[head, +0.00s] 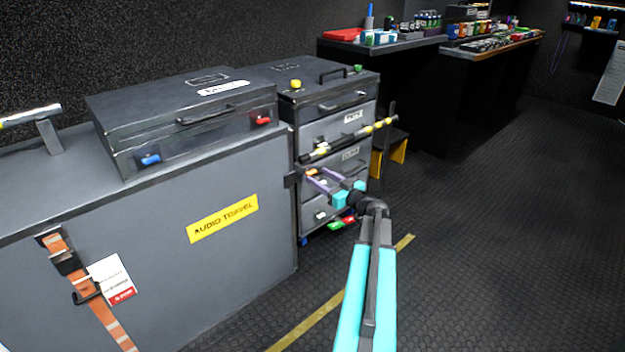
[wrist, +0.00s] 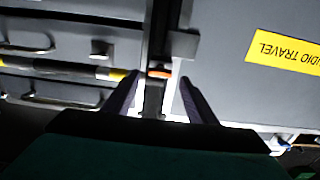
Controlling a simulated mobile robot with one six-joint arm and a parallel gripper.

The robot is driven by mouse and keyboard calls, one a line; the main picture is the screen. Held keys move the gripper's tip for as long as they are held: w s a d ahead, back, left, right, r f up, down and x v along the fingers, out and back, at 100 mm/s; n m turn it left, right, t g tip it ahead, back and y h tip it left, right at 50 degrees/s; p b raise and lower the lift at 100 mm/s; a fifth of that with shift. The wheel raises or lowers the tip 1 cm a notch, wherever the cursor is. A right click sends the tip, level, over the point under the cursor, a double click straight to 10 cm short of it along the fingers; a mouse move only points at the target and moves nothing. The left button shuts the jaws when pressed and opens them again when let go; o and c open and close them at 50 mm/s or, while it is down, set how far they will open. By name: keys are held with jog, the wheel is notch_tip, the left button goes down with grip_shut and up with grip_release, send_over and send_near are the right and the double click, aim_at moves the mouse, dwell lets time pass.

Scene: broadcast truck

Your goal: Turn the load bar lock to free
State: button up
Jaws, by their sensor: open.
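The load bar (head: 348,140), black and yellow, runs across the front of the grey drawer case, and also shows in the wrist view (wrist: 65,68). A small orange piece (wrist: 159,73), seemingly the load bar lock, sits on a dark upright by the bar's end; it also shows in the head view (head: 311,171). My gripper (head: 309,178) is open, with its purple fingers pointing at the lock. In the wrist view, the fingers (wrist: 160,84) stand on either side of the orange piece, apart from it. Which position the lock is in, I cannot tell.
The large grey case with the "AUDIO TRAVEL" label (head: 223,219) stands close to the left of my gripper. A smaller case (head: 185,115) lies on top of it. The drawer case (head: 335,90) stands just behind the bar. The dark floor (head: 480,220) to the right is clear.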

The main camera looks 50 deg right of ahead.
aim_at(314, 173)
jog(key=shift+w+d, duration=0.15)
jog(key=shift+w, duration=1.4)
jog(key=shift+c, duration=0.3)
